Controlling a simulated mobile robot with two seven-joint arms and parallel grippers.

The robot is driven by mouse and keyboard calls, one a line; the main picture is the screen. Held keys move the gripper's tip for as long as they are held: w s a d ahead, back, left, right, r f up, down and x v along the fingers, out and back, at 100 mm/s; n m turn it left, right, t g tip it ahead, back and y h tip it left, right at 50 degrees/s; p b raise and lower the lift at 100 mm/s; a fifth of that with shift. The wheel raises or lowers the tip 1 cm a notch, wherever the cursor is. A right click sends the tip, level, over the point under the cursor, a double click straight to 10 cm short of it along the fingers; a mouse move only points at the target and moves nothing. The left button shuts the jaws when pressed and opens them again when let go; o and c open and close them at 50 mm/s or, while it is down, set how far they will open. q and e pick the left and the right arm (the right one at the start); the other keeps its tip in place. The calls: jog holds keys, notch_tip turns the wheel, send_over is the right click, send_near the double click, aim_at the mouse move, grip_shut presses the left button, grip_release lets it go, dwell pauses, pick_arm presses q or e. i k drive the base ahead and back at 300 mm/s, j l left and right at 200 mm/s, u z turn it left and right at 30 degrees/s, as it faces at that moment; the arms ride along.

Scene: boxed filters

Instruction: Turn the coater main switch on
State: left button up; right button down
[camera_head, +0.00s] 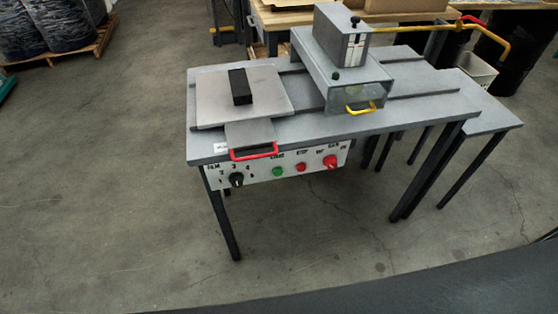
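The coater (260,135) is a grey table-like machine on dark legs in the upper middle of the head view. A white control panel (257,176) hangs under its front edge. A red rotary switch (331,162), apparently the main switch, is at the panel's right end. Small lettering surrounds it, too blurred to tell its position surely. A red button (300,167), a green button (278,171) and a black numbered dial (236,180) lie to its left. Neither of my grippers is in view.
A red handle (254,153) and a yellow handle (361,109) stick out at the coater's front. A lower grey side table (480,115) adjoins on the right. Wrapped drums on a pallet (62,52) stand far left. The concrete floor before the coater is clear.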

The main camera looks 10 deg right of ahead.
aim_at(330, 162)
jog(key=l+u, duration=0.1)
jog(key=l, duration=1.65)
jog(key=k+l+u, duration=0.15)
jog(key=l, duration=0.7)
